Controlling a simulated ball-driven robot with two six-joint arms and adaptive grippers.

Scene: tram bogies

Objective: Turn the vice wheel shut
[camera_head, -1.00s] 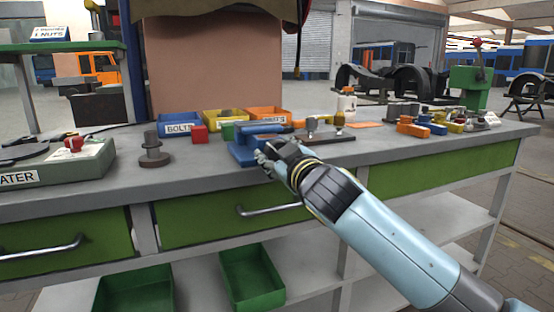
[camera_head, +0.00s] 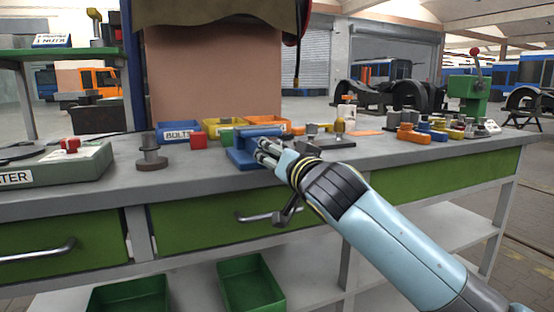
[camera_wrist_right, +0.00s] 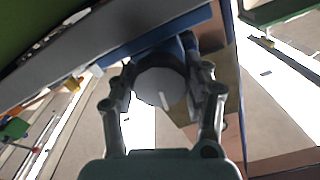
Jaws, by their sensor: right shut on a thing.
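The blue vice (camera_head: 241,157) stands at the front of the grey workbench, left of centre in the head view. My right gripper (camera_head: 264,151) reaches its front side from the right. In the right wrist view the vice wheel (camera_wrist_right: 160,88) is a round dark disc with a paler face and a light mark. My right gripper's two fingers lie on either side of the wheel and are shut on it. Part of the blue vice (camera_wrist_right: 172,42) shows behind the wheel. In the head view the gripper hides the wheel. My left gripper is not in view.
A dark spool-like part (camera_head: 151,153) and a grey-green box (camera_head: 62,165) stand to the left. Small coloured parts lie to the right. A drawer handle (camera_head: 268,216) juts out below.

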